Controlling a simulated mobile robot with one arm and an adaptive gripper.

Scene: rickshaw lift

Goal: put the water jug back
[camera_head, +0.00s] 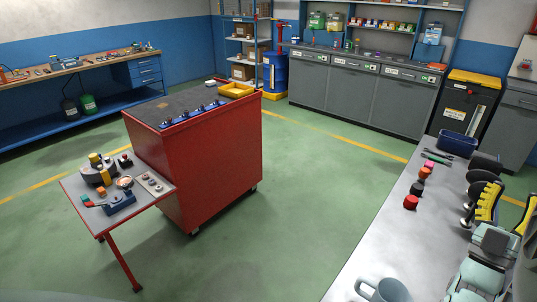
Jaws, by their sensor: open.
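A grey-blue jug (392,291) with a loop handle on its left stands on the near end of the grey counter (375,240), at the bottom edge of the picture. Its lower part is cut off. I take it for the water jug, though I cannot see what it holds. My gripper (513,196) is at the right edge, over the counter side, with yellow-and-black ribbed fingers spread apart. It is open, holds nothing that I can see, and is up and to the right of the jug, apart from it.
Red and black small parts (411,202) and a blue bin (458,143) are on the counter beyond the jug. A red cabinet (205,165) with a side shelf stands at the left middle. Green floor (310,190) between cabinet and counter is clear.

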